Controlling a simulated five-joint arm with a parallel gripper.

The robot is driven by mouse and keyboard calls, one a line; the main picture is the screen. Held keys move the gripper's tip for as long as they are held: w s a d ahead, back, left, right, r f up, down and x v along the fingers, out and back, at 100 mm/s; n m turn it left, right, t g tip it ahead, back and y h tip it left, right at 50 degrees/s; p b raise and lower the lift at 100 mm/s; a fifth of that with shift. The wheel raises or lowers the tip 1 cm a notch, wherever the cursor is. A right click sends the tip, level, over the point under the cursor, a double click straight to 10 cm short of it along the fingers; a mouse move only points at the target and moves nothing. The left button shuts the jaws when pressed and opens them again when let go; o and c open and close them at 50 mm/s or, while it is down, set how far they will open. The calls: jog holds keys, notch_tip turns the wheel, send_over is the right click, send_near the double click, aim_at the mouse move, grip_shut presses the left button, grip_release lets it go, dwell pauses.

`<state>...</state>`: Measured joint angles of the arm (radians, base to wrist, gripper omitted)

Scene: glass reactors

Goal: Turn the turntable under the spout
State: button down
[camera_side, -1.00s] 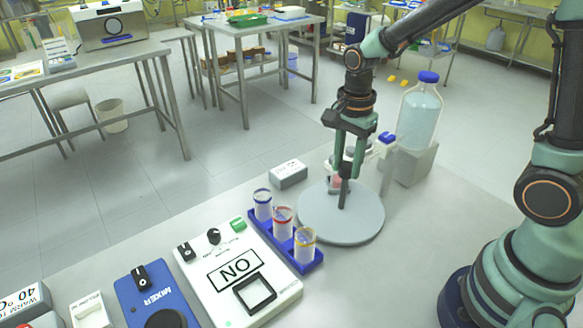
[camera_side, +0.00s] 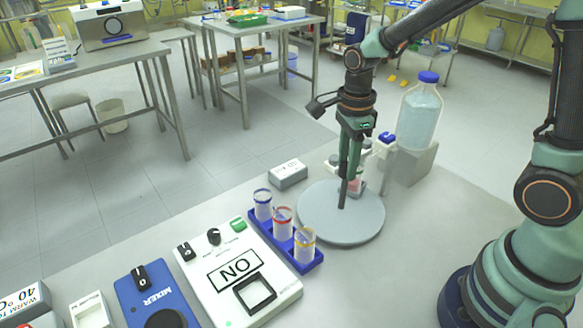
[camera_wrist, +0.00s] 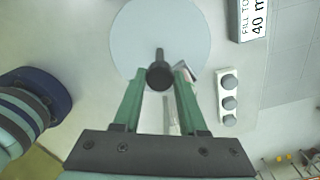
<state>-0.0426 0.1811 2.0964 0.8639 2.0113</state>
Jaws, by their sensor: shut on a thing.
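The turntable (camera_side: 335,225) is a round grey disc on the bench; its pale face also shows in the wrist view (camera_wrist: 140,35). A dark upright post (camera_side: 342,195) stands on it, seen end-on in the wrist view (camera_wrist: 160,76). My gripper (camera_side: 346,176) points down over the disc and is shut on this post, with a green finger on either side. A small reddish vessel (camera_side: 356,187) shows just right of the fingers, partly hidden.
A blue rack (camera_side: 305,265) with three banded tubes stands close left of the disc. A white device reading "ON" (camera_side: 237,270) and a blue mixer (camera_side: 155,295) lie further left. A labelled box (camera_side: 288,174) stands behind the rack. The bench right of the disc is clear.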

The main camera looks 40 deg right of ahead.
jog(key=shift+r+m, duration=0.1)
jog(key=shift+m, duration=2.2)
jog(key=shift+c, duration=2.2)
grip_release()
notch_tip(320, 180, up, 12)
